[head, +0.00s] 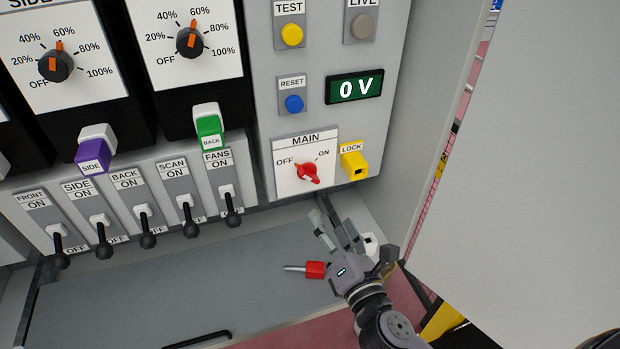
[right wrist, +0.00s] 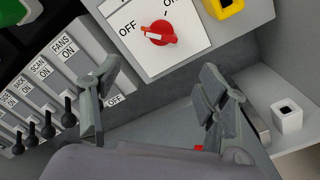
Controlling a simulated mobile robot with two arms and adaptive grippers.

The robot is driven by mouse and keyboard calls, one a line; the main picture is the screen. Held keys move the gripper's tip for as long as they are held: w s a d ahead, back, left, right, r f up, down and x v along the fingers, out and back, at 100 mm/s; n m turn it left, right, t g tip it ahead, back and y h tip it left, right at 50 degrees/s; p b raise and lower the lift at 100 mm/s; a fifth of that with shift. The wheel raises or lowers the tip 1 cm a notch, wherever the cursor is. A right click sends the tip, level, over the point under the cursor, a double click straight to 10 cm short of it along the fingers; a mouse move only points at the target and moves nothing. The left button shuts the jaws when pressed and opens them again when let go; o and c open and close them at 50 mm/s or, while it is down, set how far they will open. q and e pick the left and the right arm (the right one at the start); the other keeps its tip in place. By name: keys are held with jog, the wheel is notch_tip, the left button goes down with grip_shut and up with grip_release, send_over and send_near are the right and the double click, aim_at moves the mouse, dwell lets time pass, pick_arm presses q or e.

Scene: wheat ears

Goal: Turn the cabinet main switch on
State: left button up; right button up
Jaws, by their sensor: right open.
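The main switch is a red knob (head: 307,172) on a white plate marked OFF and ON. It also shows in the right wrist view (right wrist: 158,33), where its white mark lies toward the OFF side. The display (head: 354,88) reads 0 V. My right gripper (head: 337,226) is below and to the right of the knob, apart from it. In the right wrist view its fingers (right wrist: 157,85) are spread with nothing between them, and the knob lies beyond them. My left gripper is not in view.
A yellow LOCK block (head: 354,165) is right of the switch. A red-handled metal pin (head: 315,269) lies beside my right gripper. A white block with a dark hole (right wrist: 287,116) stands at right. Black-tipped levers (head: 147,238) line the left. A grey door (head: 530,170) bounds the right.

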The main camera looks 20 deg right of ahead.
aim_at(309, 175)
jog(key=w+p, duration=0.1)
jog(key=w, duration=1.2)
jog(key=shift+w+a+p, duration=0.2)
jog(key=shift+a+p, duration=0.05)
jog(key=shift+p, duration=0.15)
jog(key=shift+c, duration=0.5)
jog(key=c, duration=1.1)
jog(key=shift+o, duration=0.2)
